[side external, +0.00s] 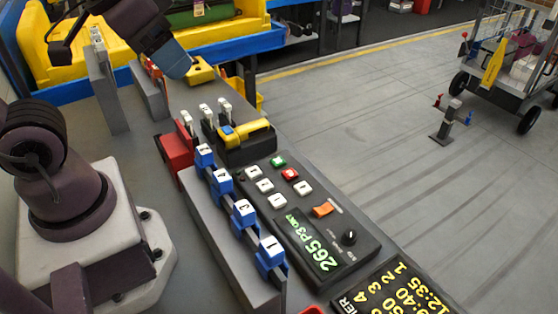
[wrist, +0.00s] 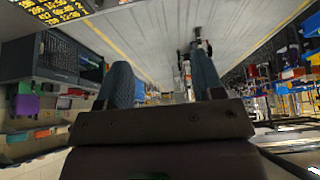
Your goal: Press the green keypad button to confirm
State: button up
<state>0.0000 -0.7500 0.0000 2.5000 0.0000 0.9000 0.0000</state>
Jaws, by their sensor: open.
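The green button (side external: 278,161) sits at the far end of a dark keypad panel (side external: 333,262), beside a red button (side external: 290,175) and several white buttons (side external: 265,186). A lit display (side external: 316,246) on the panel shows green characters. My gripper (side external: 178,66) is at the upper left in the side view, above the far part of the counter and well apart from the keypad. In the wrist view, the two blue-grey fingers of my gripper (wrist: 164,78) stand apart with nothing between them. I cannot make out the keypad there.
Blue numbered blocks (side external: 243,212) line a grey rail left of the keypad. A yellow-and-black device (side external: 246,135) stands just beyond it. An orange switch (side external: 323,210) and black knob (side external: 349,237) are on the panel. A dark board with yellow text (side external: 395,290) lies nearer. A cart (side external: 505,70) stands on open floor.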

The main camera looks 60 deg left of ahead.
grip_shut()
dwell(1.8)
